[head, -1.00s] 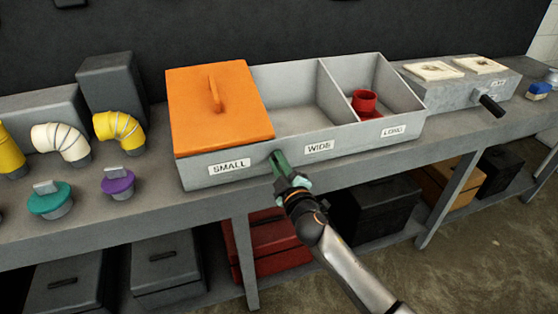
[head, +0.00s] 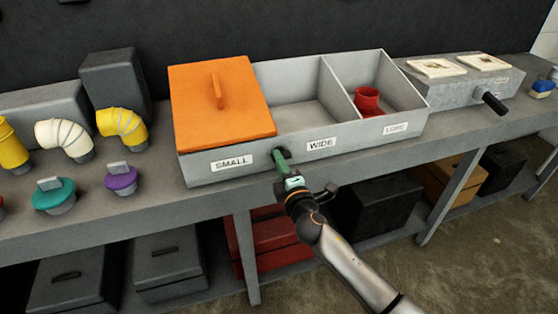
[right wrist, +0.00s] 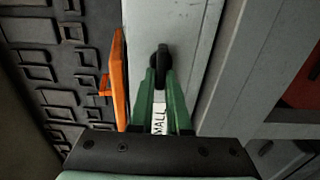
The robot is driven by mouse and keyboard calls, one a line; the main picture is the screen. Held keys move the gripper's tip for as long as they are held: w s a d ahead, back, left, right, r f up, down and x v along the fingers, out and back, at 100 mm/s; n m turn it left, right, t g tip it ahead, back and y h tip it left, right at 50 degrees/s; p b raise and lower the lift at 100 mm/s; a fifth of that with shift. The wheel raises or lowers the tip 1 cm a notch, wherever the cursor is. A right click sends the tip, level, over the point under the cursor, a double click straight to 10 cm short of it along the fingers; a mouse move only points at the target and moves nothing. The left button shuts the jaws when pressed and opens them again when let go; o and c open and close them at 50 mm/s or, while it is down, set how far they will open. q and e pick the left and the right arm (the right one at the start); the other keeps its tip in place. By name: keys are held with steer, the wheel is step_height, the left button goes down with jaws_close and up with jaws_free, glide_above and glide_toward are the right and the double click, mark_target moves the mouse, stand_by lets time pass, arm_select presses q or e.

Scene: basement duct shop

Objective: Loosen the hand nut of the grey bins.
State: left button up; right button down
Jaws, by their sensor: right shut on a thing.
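The grey bins (head: 350,140) stand on the bench, with three compartments labelled SMALL, WIDE and LONG. The hand nut is a dark knob on their front wall, between the SMALL and WIDE labels. In the head view my right gripper (head: 281,161) largely hides it. In the right wrist view the dark hand nut (right wrist: 162,57) shows between the tips of the green fingers, which are shut on it. I cannot tell how tight it is. My left gripper is out of view.
An orange lid (head: 222,115) covers the SMALL compartment. A red collar (head: 367,101) stands in LONG; WIDE looks empty. A grey box with a black handle (head: 494,103) is at the right. Teal (head: 54,195) and purple (head: 121,178) capped fittings and elbows stand left.

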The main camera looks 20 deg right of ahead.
stand_by(0.5)
steer(key=c, duration=0.9)
jaws_free()
steer(key=shift+s, duration=0.1)
steer(key=s, duration=1.2)
steer(key=shift+s+d+b, duration=0.15)
steer(key=shift+d+b, duration=0.05)
steer(key=shift+b, duration=0.15)
